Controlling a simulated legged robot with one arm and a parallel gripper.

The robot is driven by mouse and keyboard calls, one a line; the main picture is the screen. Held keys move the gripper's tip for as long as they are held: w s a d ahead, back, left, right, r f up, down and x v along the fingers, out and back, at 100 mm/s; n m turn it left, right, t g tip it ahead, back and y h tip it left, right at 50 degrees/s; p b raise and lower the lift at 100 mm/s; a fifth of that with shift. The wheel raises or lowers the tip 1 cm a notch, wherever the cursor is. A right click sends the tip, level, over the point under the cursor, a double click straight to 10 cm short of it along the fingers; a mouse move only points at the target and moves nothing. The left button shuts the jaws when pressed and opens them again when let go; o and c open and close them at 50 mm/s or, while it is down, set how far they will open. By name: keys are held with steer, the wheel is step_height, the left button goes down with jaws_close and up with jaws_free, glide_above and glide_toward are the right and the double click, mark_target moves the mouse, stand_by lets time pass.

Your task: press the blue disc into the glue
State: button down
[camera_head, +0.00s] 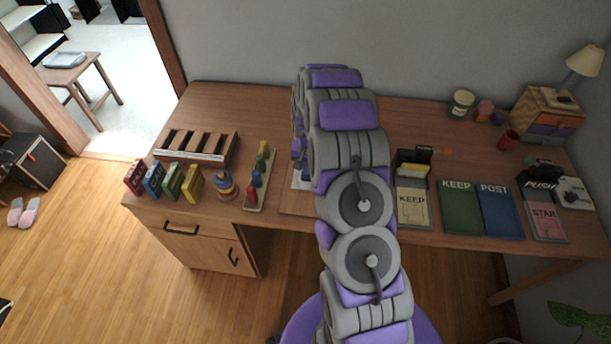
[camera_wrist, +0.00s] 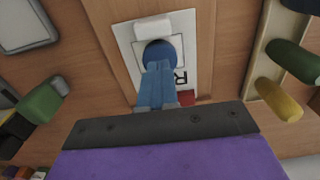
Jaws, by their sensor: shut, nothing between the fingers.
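The blue disc (camera_wrist: 162,48) lies on a white card (camera_wrist: 127,42) in the wrist view, with a white rounded piece (camera_wrist: 153,27) beside it. My gripper (camera_wrist: 156,66) is shut and empty, its light blue fingers together. Their tips are at the disc's near edge and overlap it in the picture; I cannot tell whether they touch. Any glue under the disc is hidden. In the head view the card (camera_head: 299,181) is mostly hidden behind my arm.
The card lies on a wooden board (camera_head: 293,205) on the desk. A peg rack (camera_head: 261,180) stands close on its left in the head view, with a stacking toy (camera_head: 226,186) beyond. The back middle of the desk is clear.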

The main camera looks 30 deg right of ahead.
steer(key=shift+f, duration=0.7)
stand_by(0.9)
steer(key=shift+r, duration=0.15)
steer(key=shift+r+p, duration=1.3)
steer(key=shift+r, duration=2.05)
